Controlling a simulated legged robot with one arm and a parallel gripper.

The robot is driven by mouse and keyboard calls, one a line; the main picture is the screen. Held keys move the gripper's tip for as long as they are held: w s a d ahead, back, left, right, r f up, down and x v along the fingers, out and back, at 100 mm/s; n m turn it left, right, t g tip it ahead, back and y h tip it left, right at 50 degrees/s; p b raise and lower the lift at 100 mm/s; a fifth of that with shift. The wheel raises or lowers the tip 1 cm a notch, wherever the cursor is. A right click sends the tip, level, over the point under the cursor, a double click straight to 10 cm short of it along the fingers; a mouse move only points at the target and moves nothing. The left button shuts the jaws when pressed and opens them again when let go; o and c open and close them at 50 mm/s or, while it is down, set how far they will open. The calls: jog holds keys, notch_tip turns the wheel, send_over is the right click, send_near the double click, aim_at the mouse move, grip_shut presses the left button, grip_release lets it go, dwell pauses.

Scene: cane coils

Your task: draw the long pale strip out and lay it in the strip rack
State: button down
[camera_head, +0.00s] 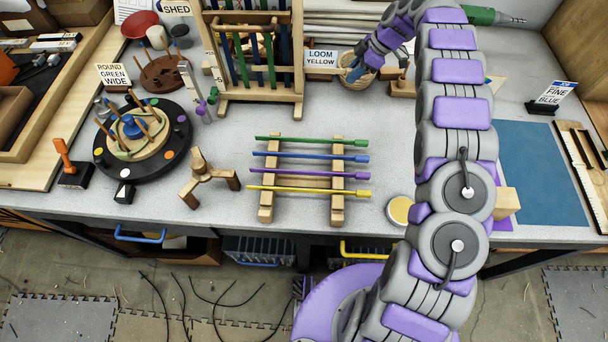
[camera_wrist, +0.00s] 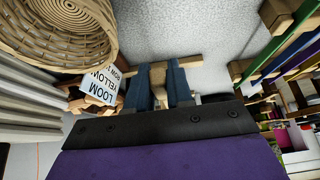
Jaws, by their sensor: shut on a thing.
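My gripper (camera_wrist: 160,72) is at the back of the bench by a woven basket (camera_wrist: 75,25). Its two dark blue fingers stand either side of a pale wooden piece (camera_wrist: 158,76), shut on it. I cannot tell whether this piece is part of the long pale strip. A low wooden rack (camera_head: 337,208) stands mid-bench, with green, blue, purple and yellow strips across its two bars; I cannot tell whether it is the strip rack. A pale coil (camera_head: 112,148) lies among pegs on a round black stand at the left. My arm hides part of the bench.
The LOOM YELLOW sign (camera_head: 321,58) stands close to the basket. A tall wooden frame (camera_head: 209,52) with blue and green strips is left of it. Long white rods (camera_head: 335,30) lie along the back. The bench between frame and low rack is clear.

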jog(key=shift+d, duration=3)
jog(key=shift+d, duration=0.1)
jog(key=shift+d, duration=2.9)
jog(key=d+p, duration=0.1)
jog(key=d, duration=0.5)
jog(key=shift+p, duration=0.35)
jog(key=shift+d+r+p, duration=0.15)
jog(key=shift+d+p, duration=0.1)
jog(key=shift+p, duration=0.15)
